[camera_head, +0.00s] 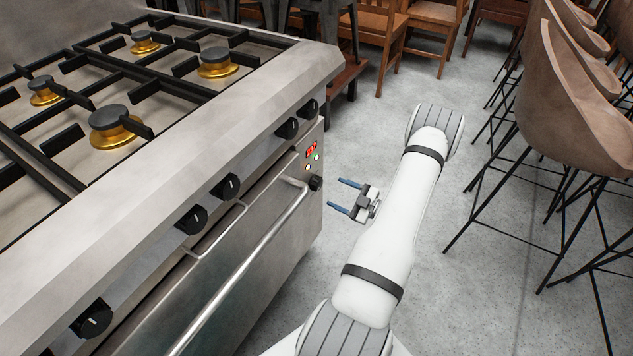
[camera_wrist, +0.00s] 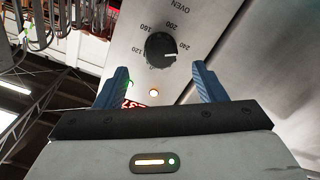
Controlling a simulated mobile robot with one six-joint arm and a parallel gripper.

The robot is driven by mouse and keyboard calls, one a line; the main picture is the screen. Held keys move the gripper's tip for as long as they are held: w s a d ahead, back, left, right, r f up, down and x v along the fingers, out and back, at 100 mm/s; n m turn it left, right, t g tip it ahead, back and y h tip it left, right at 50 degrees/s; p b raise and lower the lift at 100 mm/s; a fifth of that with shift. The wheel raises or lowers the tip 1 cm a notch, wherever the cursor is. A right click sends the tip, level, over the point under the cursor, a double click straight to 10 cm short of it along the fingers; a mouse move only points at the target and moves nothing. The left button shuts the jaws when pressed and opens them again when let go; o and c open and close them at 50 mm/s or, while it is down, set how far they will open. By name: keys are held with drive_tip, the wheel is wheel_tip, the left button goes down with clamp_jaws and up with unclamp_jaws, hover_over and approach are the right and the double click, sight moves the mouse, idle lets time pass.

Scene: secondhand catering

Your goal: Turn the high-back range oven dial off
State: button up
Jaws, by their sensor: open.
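The oven dial is a black knob (camera_head: 316,183) on the right end of the steel range front, below a red digital display (camera_head: 311,150) and small indicator lights. In the wrist view the dial (camera_wrist: 160,48) sits on a pale plate marked OVEN with temperature numbers. Its white pointer line faces right, near the 240 mark. My gripper (camera_head: 337,193) is open and empty, a short gap to the right of the dial. In the wrist view its two blue fingers (camera_wrist: 160,76) stand to the left and right, just short of the dial. The display is partly hidden behind the gripper there.
The range (camera_head: 165,150) has several other black knobs along its front edge and a long oven door handle (camera_head: 245,270) below. Brown bar stools (camera_head: 565,100) stand at right, wooden chairs (camera_head: 375,30) behind. Grey floor (camera_head: 480,270) is clear between my arm and the stools.

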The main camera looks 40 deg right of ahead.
sight(320, 185)
drive_tip(key=b+x, duration=0.1)
drive_tip(key=x, duration=0.6)
drive_tip(key=shift+c, duration=0.4)
drive_tip(key=c, duration=0.9)
